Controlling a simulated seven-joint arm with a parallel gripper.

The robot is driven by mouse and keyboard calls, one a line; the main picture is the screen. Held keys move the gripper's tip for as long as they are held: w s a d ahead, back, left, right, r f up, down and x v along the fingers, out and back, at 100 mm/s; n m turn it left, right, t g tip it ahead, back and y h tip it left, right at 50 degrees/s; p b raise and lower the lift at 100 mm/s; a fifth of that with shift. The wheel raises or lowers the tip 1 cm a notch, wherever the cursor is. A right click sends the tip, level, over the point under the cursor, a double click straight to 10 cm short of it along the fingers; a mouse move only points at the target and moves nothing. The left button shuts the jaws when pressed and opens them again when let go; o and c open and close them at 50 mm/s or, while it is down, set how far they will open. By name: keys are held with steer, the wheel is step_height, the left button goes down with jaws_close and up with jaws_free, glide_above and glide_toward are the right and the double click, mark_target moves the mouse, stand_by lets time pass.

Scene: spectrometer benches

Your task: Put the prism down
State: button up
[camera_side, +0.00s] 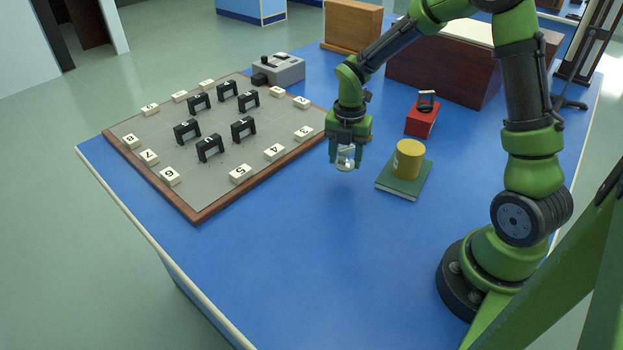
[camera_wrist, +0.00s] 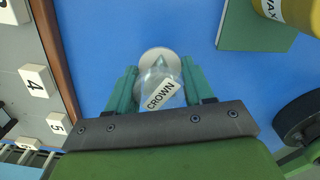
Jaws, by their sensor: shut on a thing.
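My gripper (camera_side: 347,152) is shut on a clear prism (camera_side: 346,160), which it holds above the bare blue table, between the grey board and the green block. In the wrist view the prism (camera_wrist: 160,76) sits between the two green fingers of my gripper (camera_wrist: 157,88). It bears a white label reading CROWN, and a round pale disc (camera_wrist: 153,54) shows at its far end. The fingers hide the prism's sides. A soft shadow on the table below suggests a gap, but I cannot tell its exact height.
The wood-edged grey board (camera_side: 225,160) at left carries several numbered white tiles and black arches. A yellow cylinder (camera_side: 408,160) stands on a green block (camera_side: 390,187) to the right. A red block (camera_side: 420,121) lies behind. The blue table (camera_side: 310,255) is clear in front.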

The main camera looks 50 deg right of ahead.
glide_above(330, 169)
steer(key=shift+f, duration=2)
steer(key=shift+f, duration=0.15)
steer(key=o, duration=1.1)
